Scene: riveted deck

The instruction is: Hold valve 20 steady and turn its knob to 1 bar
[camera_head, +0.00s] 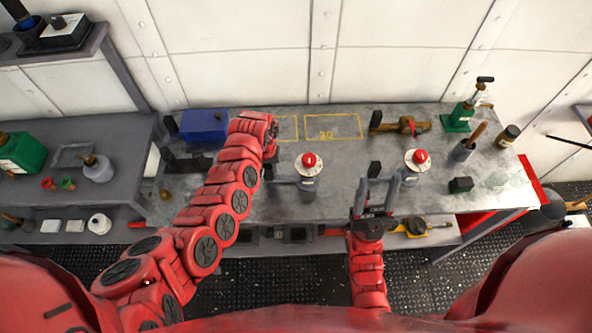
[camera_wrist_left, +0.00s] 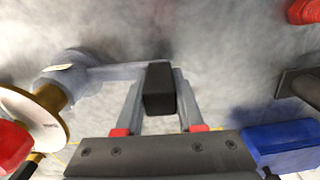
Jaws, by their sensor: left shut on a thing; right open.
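Two grey valves with red knobs on white dials stand upright on the bench: the left valve (camera_head: 308,183) and the right valve (camera_head: 409,177). I cannot read a valve number or a dial setting on either. My left gripper (camera_head: 271,156) is at the left valve's side arm. In the left wrist view it is shut on the black block (camera_wrist_left: 160,88) at that arm's end, with the dial and red knob (camera_wrist_left: 12,145) off to the left. My right gripper (camera_head: 375,190) is open, just in front of the right valve's black end block (camera_head: 375,169); contact is unclear.
Yellow outlines (camera_head: 332,126), one with a number, mark the bench (camera_head: 255,205) behind the valves. A blue box (camera_head: 204,125) stands left. A brass fitting (camera_head: 400,125), a green tool (camera_head: 460,115) and a grey cup (camera_head: 463,150) stand right. A lower shelf runs below.

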